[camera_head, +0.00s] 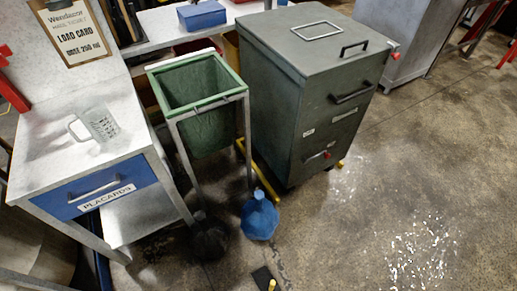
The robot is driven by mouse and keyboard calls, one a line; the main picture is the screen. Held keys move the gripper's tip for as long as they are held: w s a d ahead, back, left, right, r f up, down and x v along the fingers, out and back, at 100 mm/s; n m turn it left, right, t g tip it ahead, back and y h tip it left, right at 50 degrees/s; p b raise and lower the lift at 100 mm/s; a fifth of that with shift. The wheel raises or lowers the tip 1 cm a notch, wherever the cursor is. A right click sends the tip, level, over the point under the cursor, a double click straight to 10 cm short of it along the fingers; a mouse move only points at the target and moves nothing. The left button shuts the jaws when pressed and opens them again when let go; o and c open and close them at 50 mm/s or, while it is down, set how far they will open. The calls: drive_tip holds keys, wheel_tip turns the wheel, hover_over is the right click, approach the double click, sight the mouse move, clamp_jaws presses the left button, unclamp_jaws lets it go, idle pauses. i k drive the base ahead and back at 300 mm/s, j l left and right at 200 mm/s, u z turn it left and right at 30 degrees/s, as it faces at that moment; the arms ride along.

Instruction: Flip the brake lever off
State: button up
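The grey-green waste compactor (290,100) stands upright right of centre. A small red-tipped part (327,155) sits low on its front. A red knob (395,56) shows near its upper right edge. Yellow bars (262,177) show at floor level by its base. A dark flat piece (262,276) with a yellow-tipped stub (272,286) lies at the bottom edge. I cannot tell which of these is the brake lever or how it is set.
A green bin (203,101) in a metal frame stands left of the compactor. A blue jug (259,216) and a dark one (208,238) are on the floor. Floor at right is open, with shiny patches.

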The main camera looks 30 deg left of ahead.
sight(305, 160)
drive_tip(key=u, duration=0.4)
drive_tip(key=i+l+u, duration=0.35)
drive_tip(key=i+l, duration=1.45)
